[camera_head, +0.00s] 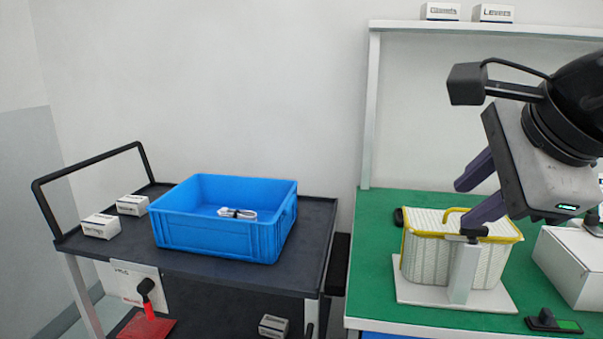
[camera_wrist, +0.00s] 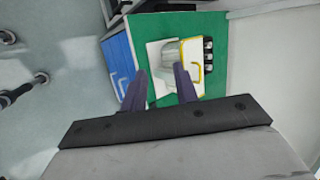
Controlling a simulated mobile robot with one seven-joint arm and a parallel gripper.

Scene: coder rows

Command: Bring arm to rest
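My gripper (camera_head: 480,190) is raised at the right of the head view, in front of the green workbench. Its two purple fingers are spread apart with nothing between them. In the wrist view my gripper (camera_wrist: 162,88) also shows open and empty. Behind and below the fingers stands a white ribbed container with a yellow rim (camera_head: 425,262) on a white base; part of it is hidden by a finger. Whether a finger touches it I cannot tell from the head view; in the wrist view the container (camera_wrist: 192,62) lies well beyond the fingertips.
A dark cart (camera_head: 200,272) at left carries a blue crate (camera_head: 205,238) with a small white item (camera_head: 237,213) inside, and two white boxes (camera_head: 101,226). The green bench top (camera_head: 375,240) also holds a white box (camera_head: 575,262) at right. A shelf runs above.

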